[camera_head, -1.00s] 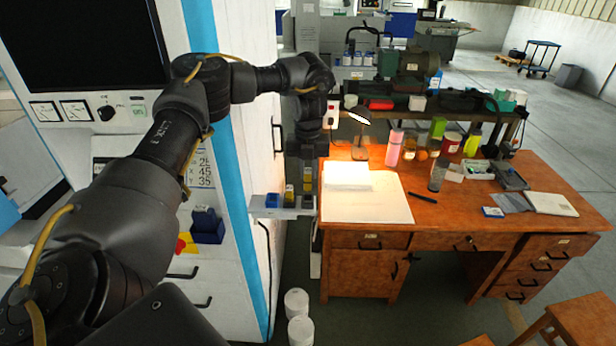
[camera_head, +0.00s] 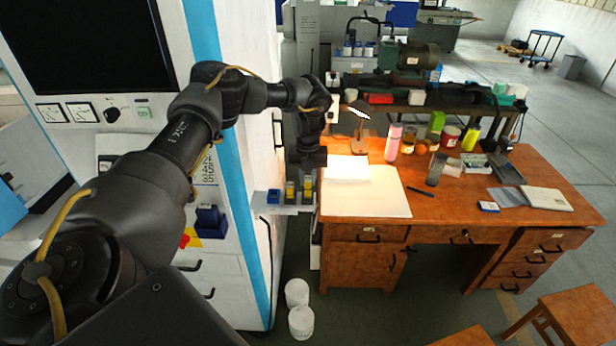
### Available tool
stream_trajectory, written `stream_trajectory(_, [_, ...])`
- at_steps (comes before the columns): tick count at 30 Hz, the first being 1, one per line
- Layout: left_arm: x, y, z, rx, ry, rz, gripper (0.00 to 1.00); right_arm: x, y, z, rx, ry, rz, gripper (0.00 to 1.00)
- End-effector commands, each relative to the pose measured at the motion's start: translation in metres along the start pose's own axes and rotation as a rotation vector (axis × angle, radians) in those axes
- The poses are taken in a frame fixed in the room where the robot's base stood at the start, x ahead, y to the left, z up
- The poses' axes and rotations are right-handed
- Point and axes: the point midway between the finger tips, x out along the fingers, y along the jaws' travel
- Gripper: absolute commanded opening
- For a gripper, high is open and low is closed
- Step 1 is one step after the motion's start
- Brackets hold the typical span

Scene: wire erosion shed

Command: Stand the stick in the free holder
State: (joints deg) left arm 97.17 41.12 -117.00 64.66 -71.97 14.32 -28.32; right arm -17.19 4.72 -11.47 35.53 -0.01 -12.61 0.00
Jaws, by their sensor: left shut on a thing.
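My left gripper (camera_head: 305,172) points down over the right part of a small pale shelf (camera_head: 266,208) on the side of the white machine. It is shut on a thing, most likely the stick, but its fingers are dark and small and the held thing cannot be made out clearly. Two yellow-and-grey upright pieces (camera_head: 291,191) stand at the shelf, the right one (camera_head: 308,188) directly under the gripper. A blue block (camera_head: 273,196) is on the shelf to their left. Which holder is free cannot be told. My right gripper is not in view.
The wooden desk (camera_head: 365,232) with papers, a lit lamp (camera_head: 359,112) and bottles stands right of the shelf. A darker blue box (camera_head: 210,221) is on the machine's front. Two white cylinders (camera_head: 300,320) stand on the floor below.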

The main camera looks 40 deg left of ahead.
Motion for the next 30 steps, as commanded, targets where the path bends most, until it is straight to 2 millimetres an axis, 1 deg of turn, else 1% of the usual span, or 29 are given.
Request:
stream_trajectory(9, [0.01, 0.0, 0.0, 0.0, 0.001, 0.0, 0.0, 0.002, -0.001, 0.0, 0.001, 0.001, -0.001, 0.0])
stream_trajectory(13, [0.011, 0.0, 0.0, 0.0, 0.0, 0.0, 0.0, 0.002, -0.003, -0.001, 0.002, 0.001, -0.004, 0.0])
stream_trajectory(14, [0.011, 0.0, 0.0, 0.0, 0.0, 0.0, 0.23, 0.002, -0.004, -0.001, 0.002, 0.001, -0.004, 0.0])
stream_trajectory(18, [0.011, 0.0, 0.0, 0.0, 0.0, 0.0, 0.41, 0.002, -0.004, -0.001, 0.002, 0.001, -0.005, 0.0])
stream_trajectory(26, [0.01, 0.001, 0.0, -0.001, 0.0, 0.0, 0.41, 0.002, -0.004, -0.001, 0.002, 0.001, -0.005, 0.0])
stream_trajectory(30, [0.0, 0.0, 0.0, 0.0, -0.001, 0.0, 0.41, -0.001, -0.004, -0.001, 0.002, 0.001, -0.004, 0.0])
